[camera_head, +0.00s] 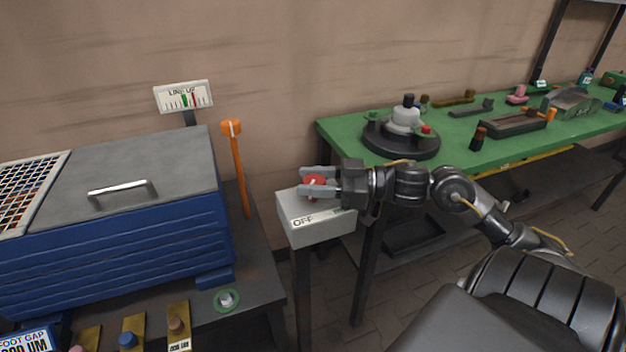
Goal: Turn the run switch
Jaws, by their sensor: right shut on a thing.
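The run switch is a red knob (315,181) on top of a light grey box (318,231) on a dark post. The box bears the word OFF at its front left; another label at its right is partly covered and I cannot read it. My right gripper (308,181) reaches in from the right, with its two grey fingers on either side of the red knob, shut on it. Part of the knob is hidden by the fingers. My left gripper is not in view.
A blue machine (130,247) with a grey lid stands at left, with an orange lever (237,165) upright beside it. A gauge sign (183,97) stands behind. A green bench (345,133) with tools and parts runs along the right behind my right arm.

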